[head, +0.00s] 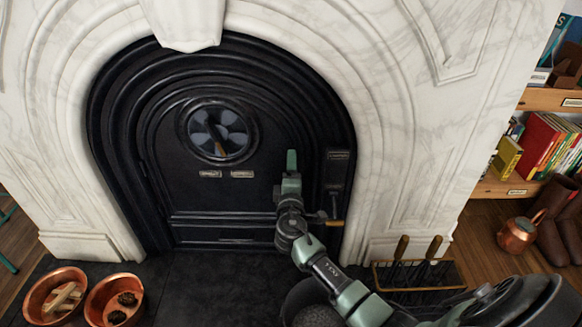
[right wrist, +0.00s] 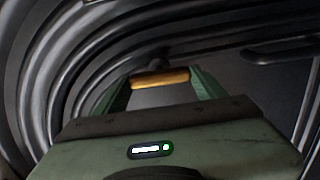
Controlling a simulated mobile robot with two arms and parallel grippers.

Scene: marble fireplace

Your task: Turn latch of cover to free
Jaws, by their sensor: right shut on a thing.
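The black arched cover (head: 205,198) fills the marble fireplace opening. My right gripper (head: 291,155) reaches up in front of the cover's right part. In the right wrist view, a wooden handle (right wrist: 160,79) lies crosswise between my right fingertips, with a dark mount behind it. My right gripper is shut on this handle. In the head view the gripper hides the held handle. A separate wooden-ended lever (head: 334,223) shows right of my wrist, below a labelled dark plate (head: 338,156). My left gripper is out of view.
A round vent (head: 219,132) with a small wooden handle sits high on the cover. Two copper bowls (head: 52,296) (head: 114,299) stand on the dark hearth at lower left. A rack (head: 420,277) with wooden-handled tools stands right. A copper kettle (head: 518,234) and bookshelf are further right.

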